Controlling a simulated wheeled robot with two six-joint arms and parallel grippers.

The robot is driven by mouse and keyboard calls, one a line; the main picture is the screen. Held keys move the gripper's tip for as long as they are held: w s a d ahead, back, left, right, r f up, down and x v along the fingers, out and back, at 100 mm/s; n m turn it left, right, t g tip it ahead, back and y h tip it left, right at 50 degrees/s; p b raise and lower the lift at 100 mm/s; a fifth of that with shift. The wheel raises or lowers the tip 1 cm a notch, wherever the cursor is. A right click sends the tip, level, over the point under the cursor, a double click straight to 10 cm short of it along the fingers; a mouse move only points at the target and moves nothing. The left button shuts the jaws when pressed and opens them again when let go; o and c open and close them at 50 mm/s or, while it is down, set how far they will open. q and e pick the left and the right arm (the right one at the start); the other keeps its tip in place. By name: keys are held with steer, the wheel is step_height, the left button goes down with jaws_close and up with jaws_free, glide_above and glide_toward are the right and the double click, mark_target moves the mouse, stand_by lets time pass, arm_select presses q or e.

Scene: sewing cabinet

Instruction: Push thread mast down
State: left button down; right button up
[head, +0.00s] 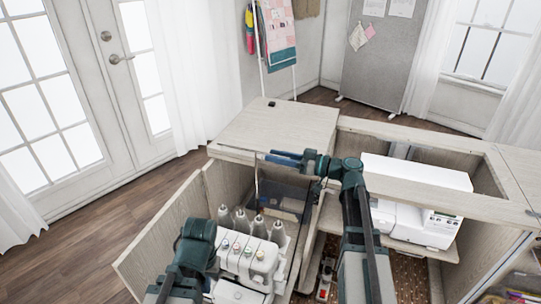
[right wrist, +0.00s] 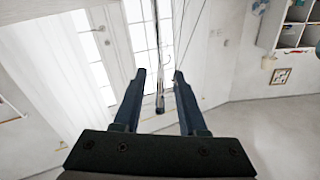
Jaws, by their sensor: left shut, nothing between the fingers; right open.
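The white serger (head: 250,258) stands low in the open cabinet, with several grey thread cones behind it. The thin thread mast (head: 256,182) rises upright behind the cones to about the cabinet-top height. My right gripper (head: 269,157) is open at the upper end of the mast, fingers pointing left. In the right wrist view a slim rod (right wrist: 160,98), apparently the mast, shows between the open fingers (right wrist: 159,74); I cannot tell whether it touches them. My left arm is folded beside the serger; its fingers are hidden.
A wooden cabinet top (head: 280,124) lies behind the mast. A white sewing machine (head: 415,215) sits to the right beneath a wooden frame (head: 430,172). An open cabinet door (head: 165,225) stands at the left. Below are shelves with small items.

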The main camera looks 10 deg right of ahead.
steer(key=shift+x, duration=1.05)
jaws_close()
stand_by(0.7)
